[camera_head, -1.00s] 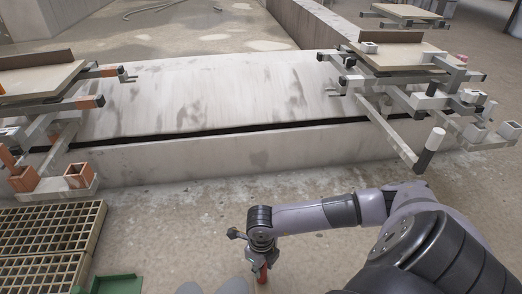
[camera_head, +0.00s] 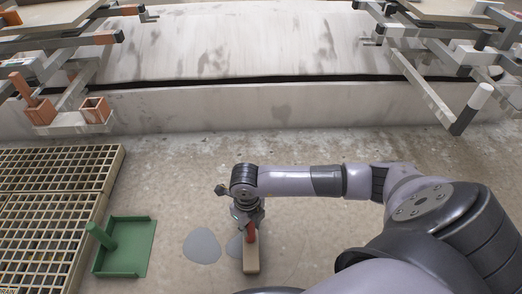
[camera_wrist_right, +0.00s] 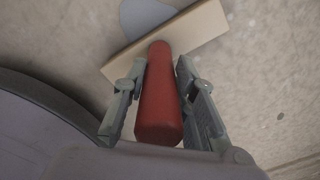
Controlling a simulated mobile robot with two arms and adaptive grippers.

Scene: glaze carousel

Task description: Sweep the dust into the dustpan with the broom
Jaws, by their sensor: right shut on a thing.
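The broom has a red handle (camera_head: 251,232) and a beige block head (camera_head: 250,256). My right gripper (camera_head: 249,222) is shut around the handle; in the right wrist view its fingers (camera_wrist_right: 162,98) flank the red handle (camera_wrist_right: 160,100), with the beige head (camera_wrist_right: 180,38) beyond. The head is at or close to the floor; I cannot tell if it touches. The green dustpan (camera_head: 131,233) lies on the floor further left. My left gripper is not in view.
A floor grating (camera_head: 50,205) is left of the dustpan. A low concrete plinth (camera_head: 230,110) runs across the back, with jointed metal frames at both sides and a small orange box (camera_head: 95,110) at left. Bare floor lies between dustpan and dust.

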